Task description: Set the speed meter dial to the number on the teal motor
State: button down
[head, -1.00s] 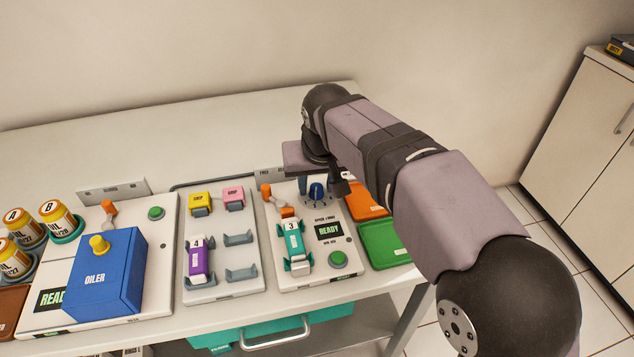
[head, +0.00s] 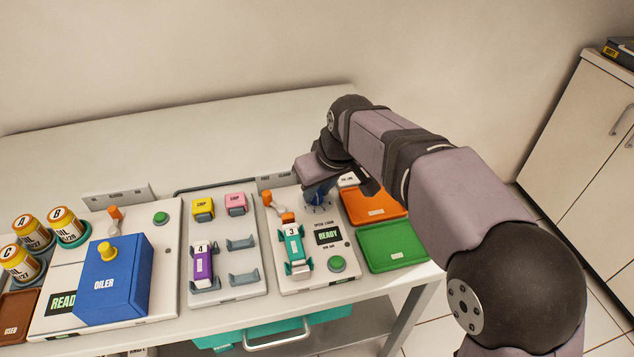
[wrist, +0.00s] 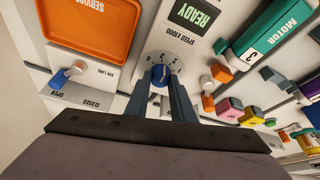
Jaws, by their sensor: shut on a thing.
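The teal motor (head: 294,250) lies in a cradle on the speed meter panel and carries the number 3. It also shows in the wrist view (wrist: 270,35). The blue speed dial (wrist: 159,74) has a white pointer line and sits on a pale round scale (wrist: 160,57) with small numbers. I cannot tell for sure which number the pointer meets. My gripper (wrist: 160,88) is shut on the dial, one finger on each side. In the head view my gripper (head: 318,190) hides part of the dial.
The READY screen (head: 327,235) and a green button (head: 337,264) are beside the motor. An orange tray (head: 372,206) and a green tray (head: 393,246) lie to the right. An orange-tipped lever (head: 268,198) stands left of the dial. A purple motor (head: 203,264) sits farther left.

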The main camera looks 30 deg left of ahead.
aim_at(329, 208)
jog(key=shift+w+r+n+g+y+p, duration=0.15)
jog(key=shift+n+g+p, duration=0.25)
jog(key=shift+n, duration=0.45)
jog(key=shift+f+n+g+y+p, duration=0.1)
jog(key=shift+n+g+y+p, duration=0.1)
jog(key=shift+n+p, duration=0.45)
jog(key=shift+n, duration=0.4)
jog(key=c, duration=1.5)
grip_release()
jog(key=shift+d+r, duration=0.1)
jog(key=shift+v, duration=3.55)
